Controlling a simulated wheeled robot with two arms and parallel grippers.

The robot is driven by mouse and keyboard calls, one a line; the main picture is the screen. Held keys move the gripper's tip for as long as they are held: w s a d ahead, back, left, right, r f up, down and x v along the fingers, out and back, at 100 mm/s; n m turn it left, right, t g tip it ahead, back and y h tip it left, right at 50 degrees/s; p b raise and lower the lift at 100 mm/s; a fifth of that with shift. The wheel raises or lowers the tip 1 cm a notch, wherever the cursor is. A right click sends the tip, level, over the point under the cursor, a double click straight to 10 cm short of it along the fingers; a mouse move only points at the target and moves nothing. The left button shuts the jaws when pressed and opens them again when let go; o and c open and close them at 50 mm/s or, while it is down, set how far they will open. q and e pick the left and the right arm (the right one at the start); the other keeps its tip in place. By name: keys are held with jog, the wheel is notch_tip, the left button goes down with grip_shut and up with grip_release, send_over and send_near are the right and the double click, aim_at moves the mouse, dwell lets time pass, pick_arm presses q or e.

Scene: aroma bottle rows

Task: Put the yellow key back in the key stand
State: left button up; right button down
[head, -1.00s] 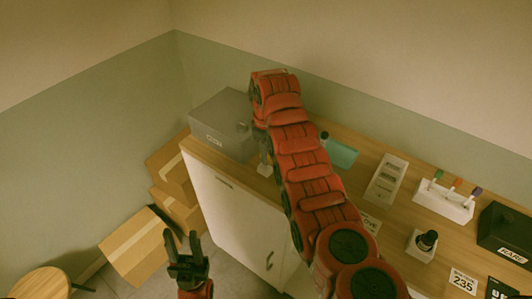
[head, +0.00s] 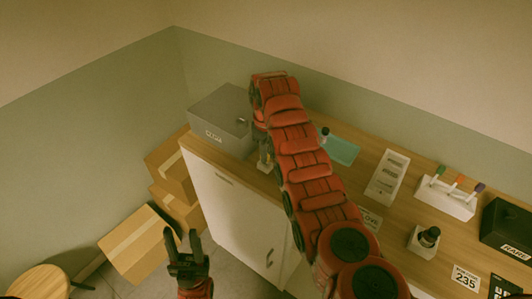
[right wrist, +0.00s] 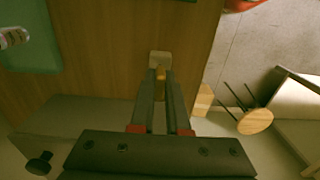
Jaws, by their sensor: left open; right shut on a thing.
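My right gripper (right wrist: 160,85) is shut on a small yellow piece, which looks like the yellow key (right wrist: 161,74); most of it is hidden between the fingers. Directly beyond the fingertips is a small pale block (right wrist: 160,58), which may be the key stand. In the head view this block (head: 265,167) sits near the cabinet's front edge, just below my right gripper (head: 265,153). I cannot tell whether the key is seated in it. My left gripper (head: 184,244) is open and empty, low in front of the cabinet.
A grey box (head: 216,120) stands left of the block on the wooden top. A teal mat (head: 342,151) lies behind my right arm.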

jog(key=shift+f, duration=0.45)
jog(key=c, duration=0.8)
grip_release()
jog(key=shift+b, duration=0.3)
